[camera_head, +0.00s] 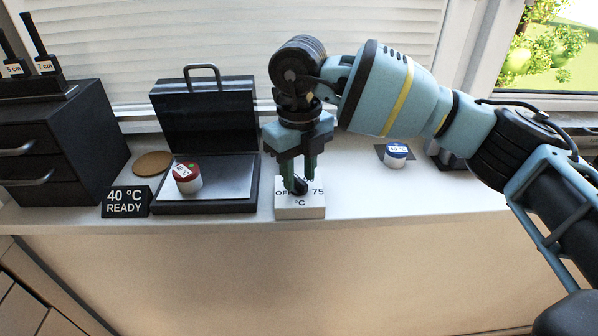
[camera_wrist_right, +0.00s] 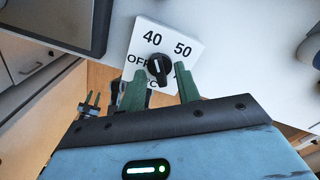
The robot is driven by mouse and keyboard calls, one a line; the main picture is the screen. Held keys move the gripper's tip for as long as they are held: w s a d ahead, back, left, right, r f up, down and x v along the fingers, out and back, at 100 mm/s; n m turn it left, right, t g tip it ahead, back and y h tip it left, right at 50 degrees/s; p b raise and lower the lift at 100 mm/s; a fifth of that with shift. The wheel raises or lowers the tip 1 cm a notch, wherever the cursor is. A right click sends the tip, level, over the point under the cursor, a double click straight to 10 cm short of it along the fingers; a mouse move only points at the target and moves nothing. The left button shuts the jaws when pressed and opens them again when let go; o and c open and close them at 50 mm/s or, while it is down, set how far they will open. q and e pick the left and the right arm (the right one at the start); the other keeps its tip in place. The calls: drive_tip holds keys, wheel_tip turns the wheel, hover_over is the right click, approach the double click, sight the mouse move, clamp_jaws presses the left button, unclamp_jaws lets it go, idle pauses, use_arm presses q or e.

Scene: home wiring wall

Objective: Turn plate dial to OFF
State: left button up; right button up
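The plate dial is a black round knob (camera_wrist_right: 158,67) with a white mark on a white box (camera_head: 299,212). The box is lettered OFF on the left, 40 and 50 at the far side, and 75 on the right. In the right wrist view the white mark runs roughly up and down, not toward OFF. My right gripper (camera_head: 299,186) points down over the box. Its two green fingers (camera_wrist_right: 161,80) stand either side of the knob, apart, with little gap; contact cannot be made out. My left gripper is not in the head view; a small dark pronged part in the right wrist view may be it.
An open black press (camera_head: 204,115) with a red-lidded jar (camera_head: 187,178) on its plate stands left of the box. A sign (camera_head: 126,201) reads 40 °C READY. A cork disc (camera_head: 152,163) lies behind it. A blue-lidded jar (camera_head: 396,155) stands right. Black drawers (camera_head: 62,150) stand far left.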

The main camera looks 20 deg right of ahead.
drive_tip(key=shift+f, duration=0.25)
clamp_jaws()
